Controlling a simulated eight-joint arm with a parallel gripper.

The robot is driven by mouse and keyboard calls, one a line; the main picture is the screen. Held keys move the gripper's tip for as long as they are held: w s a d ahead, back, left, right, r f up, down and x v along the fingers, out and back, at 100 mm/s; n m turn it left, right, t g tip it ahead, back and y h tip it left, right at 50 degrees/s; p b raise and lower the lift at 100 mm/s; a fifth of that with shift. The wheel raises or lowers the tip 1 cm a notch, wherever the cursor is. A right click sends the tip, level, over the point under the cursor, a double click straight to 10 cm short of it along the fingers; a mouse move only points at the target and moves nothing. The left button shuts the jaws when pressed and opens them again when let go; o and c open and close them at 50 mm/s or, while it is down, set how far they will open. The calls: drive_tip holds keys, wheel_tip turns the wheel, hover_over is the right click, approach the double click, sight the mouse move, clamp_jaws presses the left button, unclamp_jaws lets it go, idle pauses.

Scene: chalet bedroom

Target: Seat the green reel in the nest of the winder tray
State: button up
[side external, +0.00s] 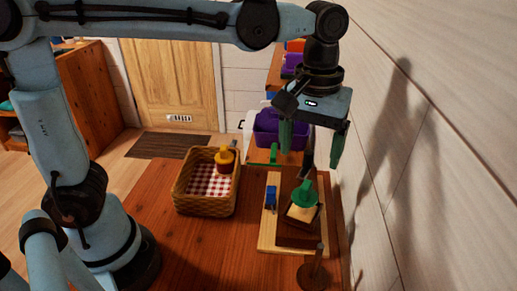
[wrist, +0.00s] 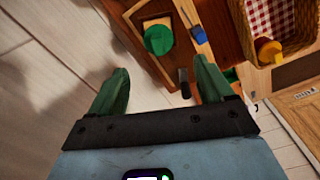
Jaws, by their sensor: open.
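The green reel (side external: 305,191) is on the winder tray (side external: 267,235), above a small dark-framed block with a pale top. It also shows in the wrist view (wrist: 158,40) as a round green disc over the pale surface. I cannot tell whether it sits down in the nest or only rests on it. My gripper (side external: 312,145) is open and empty, with its green fingers spread above and behind the reel. In the wrist view, the fingers (wrist: 158,92) are apart with nothing between them, and the reel lies beyond their tips.
A blue piece (side external: 270,196) is on the tray left of the reel. A wicker basket (side external: 180,198) with a yellow-and-red bottle (side external: 225,160) stands to the left. A purple bin (side external: 268,130) is behind. The wall is close on the right; the front-left table is clear.

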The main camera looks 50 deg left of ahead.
drive_tip(key=s+a+f+m+t, duration=0.2)
drive_tip(key=a+t, duration=0.1)
drive_tip(key=a, duration=0.4)
drive_tip(key=s+a+f+m+t, duration=0.2)
drive_tip(key=s+a+f+t, duration=0.1)
drive_tip(key=a, duration=0.4)
drive_tip(key=shift+f+m+t, duration=0.3)
drive_tip(key=shift+m+t, duration=0.1)
drive_tip(key=shift+t, duration=0.1)
